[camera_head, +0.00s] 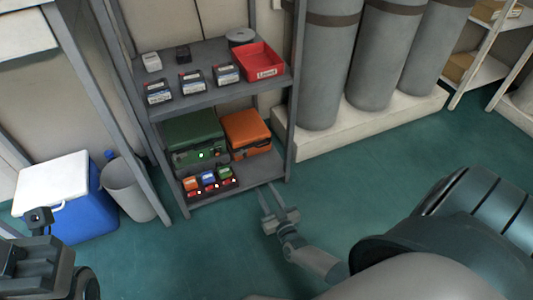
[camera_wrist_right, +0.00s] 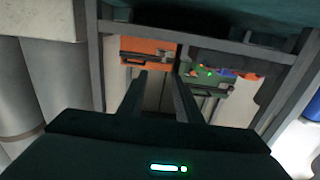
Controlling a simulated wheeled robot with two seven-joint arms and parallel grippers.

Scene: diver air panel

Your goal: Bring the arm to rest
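My right arm reaches in from the lower right, and its gripper (camera_head: 268,190) is in front of the shelf's right side, over the green floor. In the right wrist view the two fingers (camera_wrist_right: 158,85) stand apart with nothing between them. Beyond them are the orange case (camera_wrist_right: 148,48) and the green case (camera_wrist_right: 205,75). In the head view nothing is seen touching the right gripper. Dark parts of my left arm (camera_head: 40,265) show at the lower left edge; its fingers cannot be made out.
A grey shelf rack (camera_head: 215,95) holds small boxes, a red bin (camera_head: 258,62), the green case (camera_head: 193,138), the orange case (camera_head: 246,132) and a low tray of coloured items (camera_head: 208,182). A blue cooler (camera_head: 75,215) and grey bin (camera_head: 128,190) stand left. Tall cylinders (camera_head: 325,75) stand right.

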